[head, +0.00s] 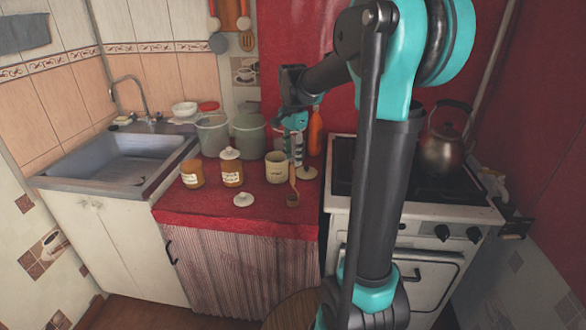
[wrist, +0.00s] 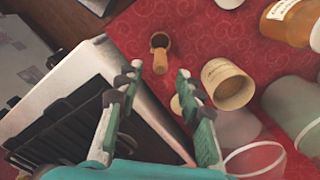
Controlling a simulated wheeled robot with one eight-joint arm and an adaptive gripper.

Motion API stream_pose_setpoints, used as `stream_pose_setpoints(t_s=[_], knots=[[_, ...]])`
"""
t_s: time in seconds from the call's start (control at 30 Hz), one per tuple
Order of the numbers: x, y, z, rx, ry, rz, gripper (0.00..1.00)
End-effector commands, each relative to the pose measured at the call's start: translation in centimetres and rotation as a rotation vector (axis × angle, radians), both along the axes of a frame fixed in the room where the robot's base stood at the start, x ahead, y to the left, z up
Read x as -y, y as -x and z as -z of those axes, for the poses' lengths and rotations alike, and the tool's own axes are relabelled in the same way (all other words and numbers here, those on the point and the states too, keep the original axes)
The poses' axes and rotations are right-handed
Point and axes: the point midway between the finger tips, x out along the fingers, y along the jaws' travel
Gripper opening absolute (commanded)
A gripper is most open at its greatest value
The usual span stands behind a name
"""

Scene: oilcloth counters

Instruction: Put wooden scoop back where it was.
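The wooden scoop (head: 292,199) is on the red counter near its right edge, in front of the beige canister. Its round bowl is towards the counter's front and its handle points back; it also shows in the wrist view (wrist: 160,64), beyond my fingertips. I cannot tell whether the handle is raised. My gripper (head: 295,157) is above the counter, behind the scoop and beside the canister. In the wrist view its two fingers (wrist: 161,80) are spread with nothing between them, apart from the scoop.
The open beige canister (head: 276,168) stands left of the scoop. Labelled amber jars (head: 192,174), a loose lid (head: 243,199) and translucent containers (head: 212,135) are further left and behind. The stove (head: 342,180) with a kettle (head: 442,150) is at right. The counter's front is mostly clear.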

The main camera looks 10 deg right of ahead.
Motion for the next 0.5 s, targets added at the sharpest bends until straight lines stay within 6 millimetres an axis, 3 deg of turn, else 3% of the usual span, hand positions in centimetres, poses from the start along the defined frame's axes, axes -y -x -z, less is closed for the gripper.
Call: stream_pose_setpoints(t_s=[0.1, 0.3, 0.4, 0.5], knots=[[0.0, 0.0, -1.9, 0.000, 0.000, 0.000, 0.37], [0.0, 0.1, -3.6, 0.001, 0.000, -0.003, 0.37], [0.3, 1.0, -2.9, 0.017, -0.001, -0.047, 0.37], [1.0, 3.4, -0.7, 0.059, 0.000, -0.171, 0.37]])
